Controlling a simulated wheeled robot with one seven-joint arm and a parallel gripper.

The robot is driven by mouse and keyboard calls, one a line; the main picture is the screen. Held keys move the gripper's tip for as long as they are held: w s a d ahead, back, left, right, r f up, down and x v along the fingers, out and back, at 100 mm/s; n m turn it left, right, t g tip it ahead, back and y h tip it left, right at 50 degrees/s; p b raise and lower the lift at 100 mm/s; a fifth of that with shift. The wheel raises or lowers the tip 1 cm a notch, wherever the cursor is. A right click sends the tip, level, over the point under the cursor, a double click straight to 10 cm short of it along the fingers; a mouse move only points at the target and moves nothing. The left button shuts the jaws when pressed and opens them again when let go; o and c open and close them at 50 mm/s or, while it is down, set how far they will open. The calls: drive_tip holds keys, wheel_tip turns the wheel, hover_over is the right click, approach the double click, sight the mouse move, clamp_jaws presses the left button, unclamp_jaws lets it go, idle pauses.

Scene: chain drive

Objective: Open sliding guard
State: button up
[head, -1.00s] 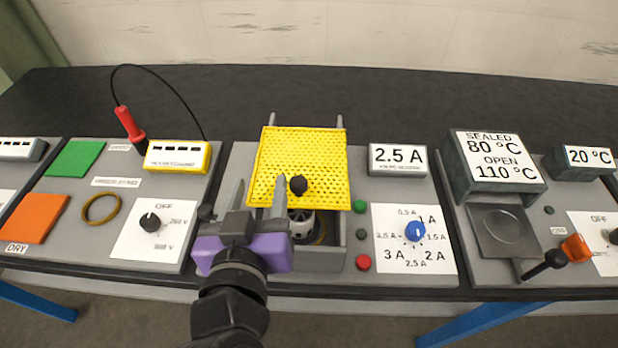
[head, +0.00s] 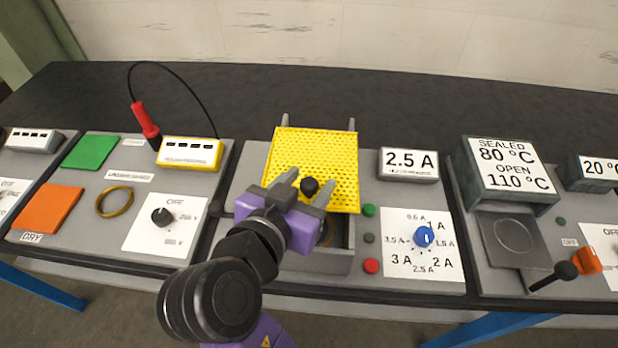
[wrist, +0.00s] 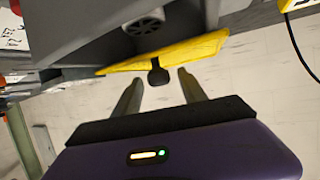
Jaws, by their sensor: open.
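The sliding guard (head: 318,155) is a yellow perforated plate on two grey rails, covering the rear part of a grey housing (head: 312,262). Its black knob (head: 310,186) stands near the plate's front edge. My gripper (head: 305,183) is open, with its two grey fingers reaching to the knob, one on each side in the head view. In the wrist view the guard (wrist: 170,54) shows nearly edge-on, and the knob (wrist: 158,74) lies ahead of and between the open fingertips (wrist: 160,82). I cannot tell whether a finger touches it. My wrist hides part of the housing.
A 2.5 A display (head: 409,164), a blue dial (head: 424,237) and green and red buttons (head: 371,265) sit right of the guard. A panel with a yellow meter (head: 190,153) and red probe (head: 146,120) is at left. The dark bench behind is clear.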

drive_tip(key=shift+w+d+f, duration=0.1)
drive_tip(key=shift+w+f, duration=0.05)
drive_tip(key=shift+w, duration=0.15)
clamp_jaws()
idle(1.3)
